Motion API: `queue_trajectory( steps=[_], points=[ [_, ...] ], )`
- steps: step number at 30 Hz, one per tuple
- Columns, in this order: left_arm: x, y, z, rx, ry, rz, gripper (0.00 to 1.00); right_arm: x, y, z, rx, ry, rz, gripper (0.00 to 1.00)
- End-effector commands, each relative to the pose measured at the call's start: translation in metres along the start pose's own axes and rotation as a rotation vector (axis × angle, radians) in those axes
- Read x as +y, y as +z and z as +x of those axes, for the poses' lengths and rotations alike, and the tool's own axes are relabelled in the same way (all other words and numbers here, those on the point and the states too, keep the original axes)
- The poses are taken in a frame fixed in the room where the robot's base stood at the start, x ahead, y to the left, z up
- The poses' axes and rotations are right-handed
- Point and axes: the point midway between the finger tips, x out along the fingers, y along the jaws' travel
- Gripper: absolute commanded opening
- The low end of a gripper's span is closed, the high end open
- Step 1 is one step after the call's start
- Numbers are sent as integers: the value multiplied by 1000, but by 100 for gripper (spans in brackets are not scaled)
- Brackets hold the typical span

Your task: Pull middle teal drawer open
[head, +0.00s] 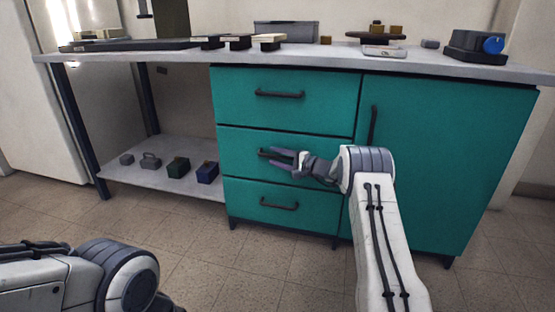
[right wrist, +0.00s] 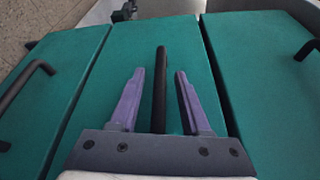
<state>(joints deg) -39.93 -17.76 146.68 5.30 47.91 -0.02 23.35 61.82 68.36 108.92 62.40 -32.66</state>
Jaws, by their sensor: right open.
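The middle teal drawer (head: 240,140) sits in a stack of three, its front looking flush with the drawers above and below. Its dark bar handle (head: 264,153) is partly hidden by my right gripper (head: 283,158), which reaches in from the right. In the right wrist view, the handle (right wrist: 161,85) runs lengthwise between the two purple fingers of the right gripper (right wrist: 160,73). The fingers are open, with a gap on each side of the bar. Of my left arm only a part shows at the lower left; its gripper is out of view.
The top drawer (head: 315,105) and bottom drawer (head: 315,207) have similar handles. A teal cupboard door (head: 450,150) stands to the right. Several small items sit on the low shelf (head: 130,176) at left. The worktop (head: 340,55) holds assorted objects. The tiled floor (head: 235,265) in front is clear.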

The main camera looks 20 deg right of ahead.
Motion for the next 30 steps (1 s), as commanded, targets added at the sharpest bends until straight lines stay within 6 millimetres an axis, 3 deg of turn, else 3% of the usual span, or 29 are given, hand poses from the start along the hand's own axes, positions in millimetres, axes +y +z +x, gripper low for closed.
queue_trajectory(
  steps=[2, 3, 6, 30],
  points=[
    [0, 0, 0, 0, 0, 0, 50, 0, 0, 0, 0, 0, 0, 47],
    [0, 0, 0, 0, 0, 0, 50, 0, 0, 0, 0, 0, 0, 32],
    [0, 0, 0, 0, 0, 0, 50, 0, 0, -1, 0, 0, 0, 0],
    [0, 0, 0, 0, 0, 0, 50, 0, -1, -2, 1, 1, 0, 0]
  ],
)
